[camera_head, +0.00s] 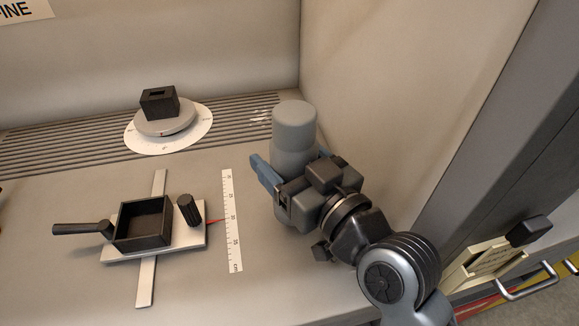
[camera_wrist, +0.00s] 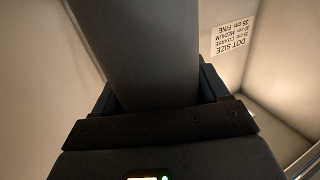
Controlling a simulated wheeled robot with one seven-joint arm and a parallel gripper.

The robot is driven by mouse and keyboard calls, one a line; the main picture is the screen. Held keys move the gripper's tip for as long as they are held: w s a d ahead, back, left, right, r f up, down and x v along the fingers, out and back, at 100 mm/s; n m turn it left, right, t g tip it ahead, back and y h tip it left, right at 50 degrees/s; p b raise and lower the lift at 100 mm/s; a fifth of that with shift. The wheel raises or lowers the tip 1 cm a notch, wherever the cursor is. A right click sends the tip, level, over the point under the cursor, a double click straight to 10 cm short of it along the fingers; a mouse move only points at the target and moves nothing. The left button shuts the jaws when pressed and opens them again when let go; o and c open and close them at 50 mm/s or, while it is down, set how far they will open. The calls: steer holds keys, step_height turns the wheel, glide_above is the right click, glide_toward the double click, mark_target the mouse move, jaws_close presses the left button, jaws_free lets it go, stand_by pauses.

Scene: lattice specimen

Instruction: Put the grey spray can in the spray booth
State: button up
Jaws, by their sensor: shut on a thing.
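The grey spray can (camera_head: 294,128) stands upright inside the spray booth (camera_head: 190,45), near its right wall. My gripper (camera_head: 272,170) is shut around the can's body, with a blue finger showing on the left side. In the wrist view the can (camera_wrist: 140,45) rises between the fingers (camera_wrist: 158,92) and fills the middle. The can's lower part is hidden behind my gripper in the head view, so I cannot tell whether its base touches the booth floor.
A turntable (camera_head: 164,131) with a black block (camera_head: 159,102) stands at the back left. A sliding carriage with a black open box (camera_head: 143,223) and a knob lies at front left. A white ruler (camera_head: 231,220) lies between it and my gripper. The booth's right wall (camera_head: 400,90) is close.

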steer(key=shift+f, duration=0.8)
steer(key=shift+w+d+f, duration=0.1)
steer(key=shift+d+f, duration=0.1)
steer(key=shift+f, duration=0.1)
steer(key=shift+f, duration=0.15)
steer(key=o, duration=1.3)
steer(key=shift+o, duration=0.2)
